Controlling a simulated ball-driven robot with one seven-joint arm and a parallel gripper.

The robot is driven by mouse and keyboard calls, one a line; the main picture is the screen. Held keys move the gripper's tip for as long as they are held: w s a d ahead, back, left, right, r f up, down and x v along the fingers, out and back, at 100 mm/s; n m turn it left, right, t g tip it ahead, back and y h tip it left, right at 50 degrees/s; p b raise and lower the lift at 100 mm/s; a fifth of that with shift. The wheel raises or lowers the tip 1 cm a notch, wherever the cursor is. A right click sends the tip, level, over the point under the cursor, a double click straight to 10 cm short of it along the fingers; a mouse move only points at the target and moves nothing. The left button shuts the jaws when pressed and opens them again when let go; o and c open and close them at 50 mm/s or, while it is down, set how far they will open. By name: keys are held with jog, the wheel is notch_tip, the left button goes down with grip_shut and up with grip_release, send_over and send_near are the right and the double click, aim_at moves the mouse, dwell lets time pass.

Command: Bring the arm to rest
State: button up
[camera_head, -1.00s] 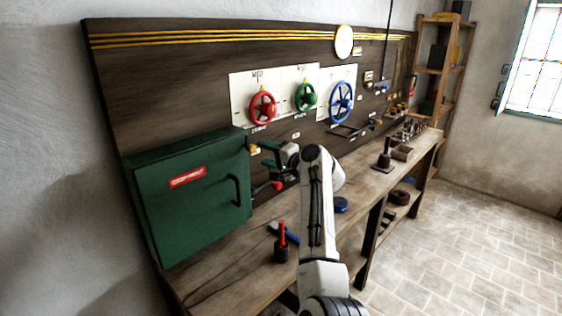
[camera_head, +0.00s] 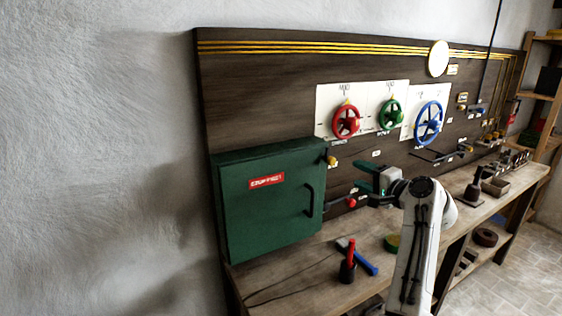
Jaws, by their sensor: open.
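My gripper (camera_head: 368,189) is at the end of my white arm, above the wooden bench and to the right of the green cabinet. Its dark green fingers point left toward the panel and are apart, with nothing seen between them. A red-knobbed lever (camera_head: 349,202) shows just below and left of the fingers; I cannot tell whether they touch it. The green cabinet (camera_head: 262,215) has a red label and a black handle, and its door looks shut. My arm hides part of the bench.
The bench (camera_head: 305,262) carries a red-handled tool in a dark holder (camera_head: 348,265), a blue-handled hammer (camera_head: 362,259) and a green-yellow roll (camera_head: 392,243). Red (camera_head: 346,121), green (camera_head: 390,114) and blue (camera_head: 428,123) wheels are on the back panel. Open floor lies at right.

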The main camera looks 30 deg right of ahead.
jog(key=s+a+f+n+g, duration=0.3)
jog(key=s+a+f, duration=0.25)
jog(key=f, duration=0.35)
jog(key=s+a+f+n+g, duration=0.35)
jog(key=s+f, duration=0.25)
jog(key=f, duration=0.2)
jog(key=s+a+f+n+g, duration=0.25)
jog(key=s+a+f, duration=0.35)
jog(key=f, duration=0.3)
jog(key=s+a+f+n+g, duration=0.2)
jog(key=s+a, duration=0.1)
jog(key=s, duration=0.5)
jog(key=s+a+f+n+g, duration=0.2)
jog(key=s+a+f, duration=0.1)
jog(key=s, duration=0.6)
jog(key=s+a+f+n+g, duration=0.2)
jog(key=s+a+g, duration=0.1)
jog(key=s, duration=0.6)
jog(key=shift+f+h, duration=0.2)
jog(key=shift+h, duration=0.2)
jog(key=shift+a, duration=0.1)
jog(key=shift+c, duration=0.5)
